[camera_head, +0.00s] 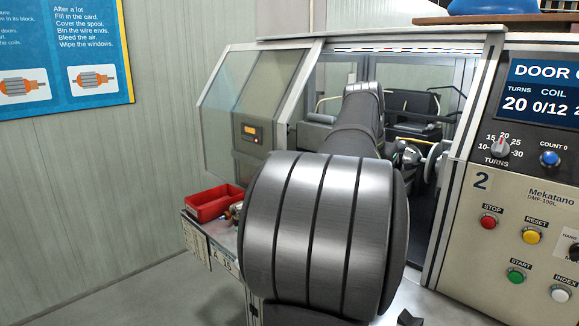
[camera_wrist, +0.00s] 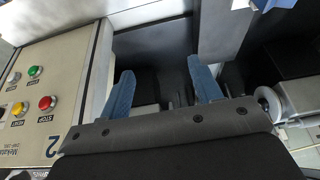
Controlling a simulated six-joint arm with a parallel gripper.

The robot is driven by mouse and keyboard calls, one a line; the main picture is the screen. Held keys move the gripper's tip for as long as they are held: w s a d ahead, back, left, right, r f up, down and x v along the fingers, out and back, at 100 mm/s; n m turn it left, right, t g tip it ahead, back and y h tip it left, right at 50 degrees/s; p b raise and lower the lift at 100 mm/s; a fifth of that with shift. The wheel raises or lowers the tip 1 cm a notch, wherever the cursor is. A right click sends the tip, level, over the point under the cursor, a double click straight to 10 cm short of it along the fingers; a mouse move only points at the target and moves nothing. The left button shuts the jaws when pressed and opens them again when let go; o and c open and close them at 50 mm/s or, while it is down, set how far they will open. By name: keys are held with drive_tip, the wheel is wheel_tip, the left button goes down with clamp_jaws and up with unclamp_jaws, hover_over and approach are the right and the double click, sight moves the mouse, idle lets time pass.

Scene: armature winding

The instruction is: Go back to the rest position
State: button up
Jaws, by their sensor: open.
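My gripper (camera_wrist: 164,82) shows in the wrist view as two blue fingers held well apart, with nothing between them. In the head view my own arm reaches toward the winding machine's doorway and hides the gripper. The winding machine (camera_head: 452,190) has a beige control panel with a display reading "DOOR O…", "20" turns and "0/12" coil. Its glazed door (camera_head: 255,95) stands at the left of the opening. In the wrist view the control panel (camera_wrist: 50,90) is at the left, close to the gripper.
A red tray (camera_head: 213,203) sits on a ledge left of my arm, with small parts beside it. A round metal part (camera_head: 433,162) is inside the machine right of my arm; a pale roller (camera_wrist: 268,100) shows in the wrist view. A blue poster (camera_head: 65,55) hangs on the wall.

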drive_tip(key=shift+s+d+f, duration=0.2)
drive_tip(key=shift+s+d, duration=0.55)
drive_tip(key=shift+d, duration=0.05)
drive_tip(key=o, duration=0.9)
drive_tip(key=shift+a, duration=0.1)
drive_tip(key=s+a+f+n+g+h, duration=0.1)
drive_tip(key=s+a+f+n, duration=0.15)
drive_tip(key=a, duration=0.65)
drive_tip(key=s+a+f+n+h, duration=0.15)
drive_tip(key=a+n, duration=0.25)
drive_tip(key=a, duration=0.4)
drive_tip(key=s+a+f+n+g+h, duration=0.1)
drive_tip(key=s+a+f+n+h, duration=0.2)
drive_tip(key=a, duration=0.6)
drive_tip(key=s+a+f+n+t+h, duration=0.2)
drive_tip(key=s+a+f+n+t, duration=0.5)
drive_tip(key=n, duration=0.6)
drive_tip(key=s+a+f+n+t+h, duration=0.2)
drive_tip(key=s+a+f+n+t, duration=0.3)
drive_tip(key=a+n, duration=0.65)
drive_tip(key=shift+n+g, duration=0.3)
drive_tip(key=shift+n, duration=0.5)
drive_tip(key=x, duration=0.7)
drive_tip(key=s+d+f+x, duration=0.1)
drive_tip(key=x, duration=0.3)
drive_tip(key=shift+s, duration=0.1)
